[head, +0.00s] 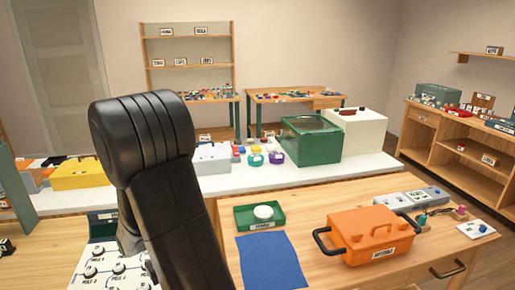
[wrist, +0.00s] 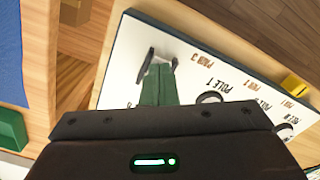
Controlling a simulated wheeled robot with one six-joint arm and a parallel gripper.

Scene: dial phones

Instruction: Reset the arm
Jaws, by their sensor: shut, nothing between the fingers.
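My arm (head: 160,170) rises large and black in the foreground of the head view, bent at a thick ribbed joint. My gripper is hidden behind or below it in that view. In the wrist view my gripper (wrist: 159,78) is shut and empty, its narrow greenish fingers together over a white labelled panel (wrist: 190,55). I cannot tell whether the fingertips touch the panel. The white panel with black knobs also shows in the head view (head: 108,268), at the lower left beside my arm.
A wooden table holds an orange lidded box (head: 370,237), a green tray (head: 259,217) with a white round piece, and a blue cloth (head: 268,261). Behind it, a long white counter (head: 225,186) carries a green bin (head: 311,140) and a yellow box (head: 76,174). Shelves line the walls.

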